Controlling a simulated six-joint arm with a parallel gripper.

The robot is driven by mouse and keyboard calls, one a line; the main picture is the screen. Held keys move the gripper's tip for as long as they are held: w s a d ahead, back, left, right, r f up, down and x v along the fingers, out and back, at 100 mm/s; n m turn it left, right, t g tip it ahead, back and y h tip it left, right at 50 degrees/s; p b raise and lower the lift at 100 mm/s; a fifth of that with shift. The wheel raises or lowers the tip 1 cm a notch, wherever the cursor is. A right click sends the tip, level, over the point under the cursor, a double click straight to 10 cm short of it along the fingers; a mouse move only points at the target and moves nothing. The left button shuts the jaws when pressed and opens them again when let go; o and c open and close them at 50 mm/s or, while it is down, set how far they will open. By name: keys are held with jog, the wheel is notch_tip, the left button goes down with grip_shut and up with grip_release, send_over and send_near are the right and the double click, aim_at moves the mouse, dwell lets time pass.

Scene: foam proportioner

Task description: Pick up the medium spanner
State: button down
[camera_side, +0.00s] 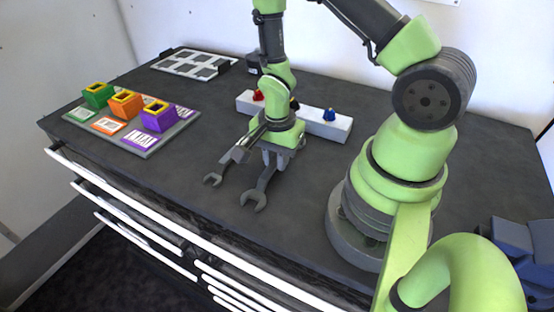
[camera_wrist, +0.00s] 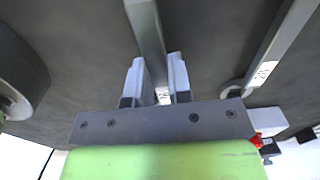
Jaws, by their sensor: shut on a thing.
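Two grey spanners show in the side view. The right one (camera_side: 255,197) has its open jaw end towards the front of the table. Its shaft runs back under my gripper (camera_side: 272,158). In the wrist view, my gripper's two pale fingers (camera_wrist: 156,75) are on either side of that spanner's shaft (camera_wrist: 149,35), shut on it. I cannot tell whether the spanner is clear of the table. The left spanner (camera_side: 214,178) lies beside it, apart from the gripper; it also shows at the right of the wrist view (camera_wrist: 281,42). I cannot confirm which is medium.
A white block (camera_side: 312,125) with red (camera_side: 258,95) and blue (camera_side: 330,114) knobs stands behind the gripper. A board (camera_side: 145,150) at left holds green (camera_side: 98,97), orange (camera_side: 125,106) and purple (camera_side: 159,119) boxes. A white-framed tray (camera_side: 187,62) lies at the back left.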

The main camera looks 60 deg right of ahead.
notch_tip(320, 180, up, 10)
jog(key=shift+f, duration=0.2)
dwell(0.3)
